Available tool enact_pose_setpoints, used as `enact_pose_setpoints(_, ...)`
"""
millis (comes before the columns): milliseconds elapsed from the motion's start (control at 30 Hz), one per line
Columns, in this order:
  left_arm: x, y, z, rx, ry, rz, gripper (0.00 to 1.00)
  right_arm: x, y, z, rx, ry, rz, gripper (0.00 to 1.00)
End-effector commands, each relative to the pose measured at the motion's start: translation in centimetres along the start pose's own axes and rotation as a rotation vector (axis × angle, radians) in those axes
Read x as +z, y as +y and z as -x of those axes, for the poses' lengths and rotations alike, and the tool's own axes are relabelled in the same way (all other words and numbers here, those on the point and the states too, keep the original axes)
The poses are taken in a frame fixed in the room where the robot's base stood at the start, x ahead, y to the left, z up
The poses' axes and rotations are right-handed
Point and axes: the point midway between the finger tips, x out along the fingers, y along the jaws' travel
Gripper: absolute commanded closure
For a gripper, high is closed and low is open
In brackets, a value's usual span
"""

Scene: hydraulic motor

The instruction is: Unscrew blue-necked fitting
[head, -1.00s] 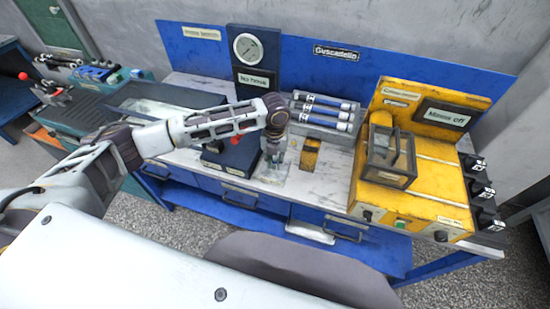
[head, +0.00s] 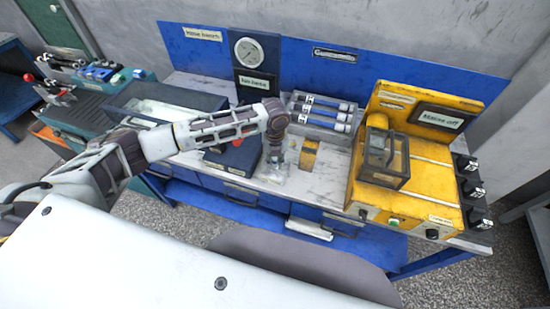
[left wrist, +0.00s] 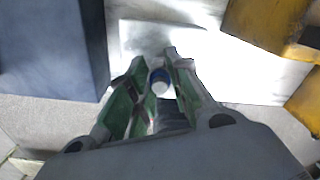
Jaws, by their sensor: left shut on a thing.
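My left gripper (head: 277,158) points down at the front of the workbench. In the left wrist view my left gripper (left wrist: 158,68) has its two green-padded fingers closed in around a small round fitting with a blue band and a pale end (left wrist: 160,80). The fitting's lower part is hidden between the fingers and the wrist. In the head view the arm and gripper hide most of it. A clear, glassy-looking piece (head: 275,174) sits on the bench under the gripper. My right gripper is not in view.
A dark blue box (head: 234,158) stands just left of the gripper. A small yellow block (head: 309,155) is close on its right. Behind is a grey tray with blue-and-white cylinders (head: 324,113). A yellow machine with a clear cover (head: 410,195) fills the bench's right side.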

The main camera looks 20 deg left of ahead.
Motion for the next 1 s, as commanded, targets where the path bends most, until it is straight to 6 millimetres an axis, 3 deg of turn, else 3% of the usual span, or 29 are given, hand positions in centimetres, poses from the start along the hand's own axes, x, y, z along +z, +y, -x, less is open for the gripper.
enact_pose_setpoints(233, 0.1, 0.0, 0.3, 0.001, -0.001, 0.074, 1.0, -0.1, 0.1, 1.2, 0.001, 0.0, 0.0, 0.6)
enact_pose_setpoints(1000, 0.1, 0.0, 0.3, -0.001, -0.002, 0.162, 1.0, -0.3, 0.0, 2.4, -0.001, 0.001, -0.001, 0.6)
